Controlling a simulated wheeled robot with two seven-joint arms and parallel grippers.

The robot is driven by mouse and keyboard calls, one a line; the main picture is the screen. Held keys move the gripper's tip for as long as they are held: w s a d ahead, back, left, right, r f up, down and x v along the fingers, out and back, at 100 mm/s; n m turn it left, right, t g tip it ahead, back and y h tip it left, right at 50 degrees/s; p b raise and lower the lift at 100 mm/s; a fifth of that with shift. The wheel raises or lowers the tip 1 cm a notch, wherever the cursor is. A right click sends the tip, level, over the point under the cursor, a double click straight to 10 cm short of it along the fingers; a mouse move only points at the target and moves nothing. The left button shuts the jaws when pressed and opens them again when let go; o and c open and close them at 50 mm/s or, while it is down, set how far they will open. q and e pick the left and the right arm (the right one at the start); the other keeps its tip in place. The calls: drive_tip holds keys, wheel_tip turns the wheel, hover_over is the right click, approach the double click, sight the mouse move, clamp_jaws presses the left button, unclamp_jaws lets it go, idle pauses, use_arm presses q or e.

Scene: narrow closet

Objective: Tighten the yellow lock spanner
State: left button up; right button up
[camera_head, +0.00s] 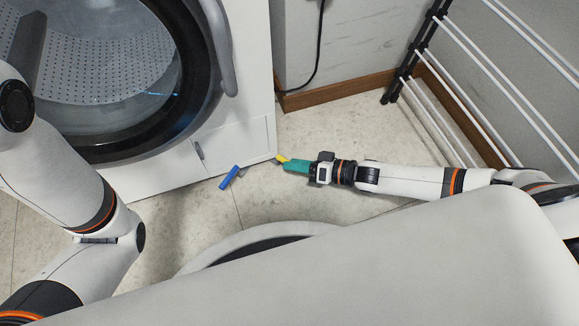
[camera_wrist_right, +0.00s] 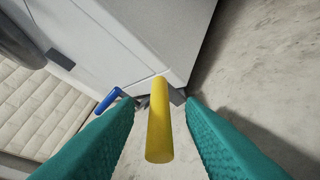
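The yellow lock spanner (camera_head: 282,158) shows as a small yellow handle at the lower right corner of the washing machine. In the right wrist view its yellow handle (camera_wrist_right: 159,125) points toward the camera. My right gripper (camera_head: 289,164) has green fingers and is at the handle. In the right wrist view its fingers (camera_wrist_right: 160,101) stand on either side of the handle, with a gap visible on each side. The spanner's far end is partly hidden behind the handle. My left arm shows at the left of the head view, but its gripper is not in view.
A blue handle (camera_head: 229,177) is left of the yellow one, low at the washing machine's front; it also shows in the right wrist view (camera_wrist_right: 108,100). The white washing machine (camera_head: 245,130) stands behind. A black-and-white rack (camera_head: 432,115) is at the right. Tiled floor (camera_head: 335,125) between them is clear.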

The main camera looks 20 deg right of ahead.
sight(280, 160)
drive_tip(key=shift+b+x, duration=0.4)
drive_tip(key=shift+x, duration=0.75)
clamp_jaws()
